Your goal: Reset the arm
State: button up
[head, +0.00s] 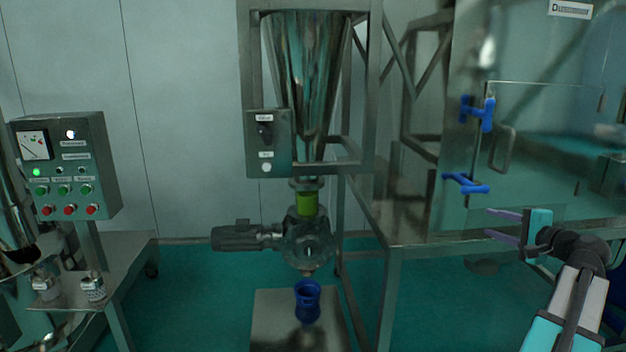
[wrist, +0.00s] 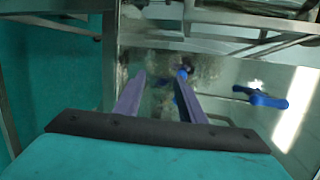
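My gripper (head: 490,223) is at the right side of the head view, in front of the steel cabinet with the clear door. Its two purple fingers point left and stand apart with nothing between them. In the wrist view the gripper (wrist: 162,84) also shows open and empty, with a gap between the fingers. My arm reaches in from the lower right. A blue handle lies beyond the fingertips in the wrist view; I cannot tell whether anything touches it.
The cabinet door (head: 550,150) has blue handles (head: 465,184). A steel hopper (head: 308,75) stands in the middle above a valve and a blue container (head: 307,301) on a low platform (head: 268,330). A control box (head: 66,165) and small jars (head: 93,288) are left. Green floor is open between.

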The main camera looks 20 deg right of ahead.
jog(key=w+a+f+n+g+y, duration=0.2)
jog(key=w+a+f+y, duration=0.4)
jog(key=w+a+f, duration=1.3)
jog(key=s+a+f+n+g+y, duration=0.1)
jog(key=a+f+n+g+y, duration=0.2)
jog(key=a+f, duration=1.2)
jog(key=s+a+f+n+g, duration=0.2)
jog(key=a+f+g, duration=0.3)
jog(key=a+f, duration=1.05)
jog(key=s+a+f+n+g, duration=0.55)
jog(key=s+a+f, duration=0.75)
jog(key=s+a, duration=0.35)
jog(key=s+a+f+n+g+h, duration=0.1)
jog(key=s+f+n+g+h, duration=0.15)
jog(key=s, duration=0.45)
jog(key=s+f+n+g+h, duration=0.1)
jog(key=s+f+g+h, duration=0.1)
jog(key=s+f, duration=0.35)
jog(key=s+d+r+n+h, duration=0.1)
jog(key=s+d+n+h, duration=0.1)
jog(key=s+d+n, duration=0.2)
jog(key=shift+s+d+r+n+g+h, duration=0.3)
jog(key=shift+s+d+g+h, duration=0.1)
jog(key=shift+s+d, duration=0.7)
